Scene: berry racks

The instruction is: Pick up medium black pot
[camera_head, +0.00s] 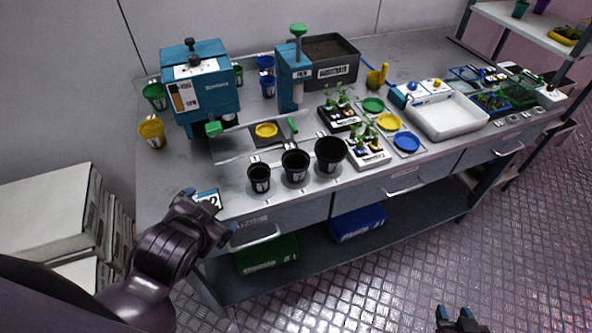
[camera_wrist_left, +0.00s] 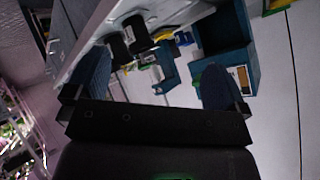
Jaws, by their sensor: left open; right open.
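The medium black pot (camera_head: 295,166) stands upright near the table's front edge, in the middle of a row of 3 black pots. The small black pot (camera_head: 259,178) is on its left and the large black pot (camera_head: 330,154) on its right. My left gripper (camera_head: 212,210) is open and empty by the front edge, left of the pots and apart from them. Its open fingers (camera_wrist_left: 152,88) also show in the left wrist view, with dark pots beyond them, too dim to tell apart. My right gripper (camera_head: 460,318) is open at the bottom edge, away from the table.
Behind the pots are a yellow dish (camera_head: 266,130) and a blue stand (camera_head: 292,78). A blue machine (camera_head: 201,82) stands at the back left. Potted seedlings in a white rack (camera_head: 369,160) stand close on the right.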

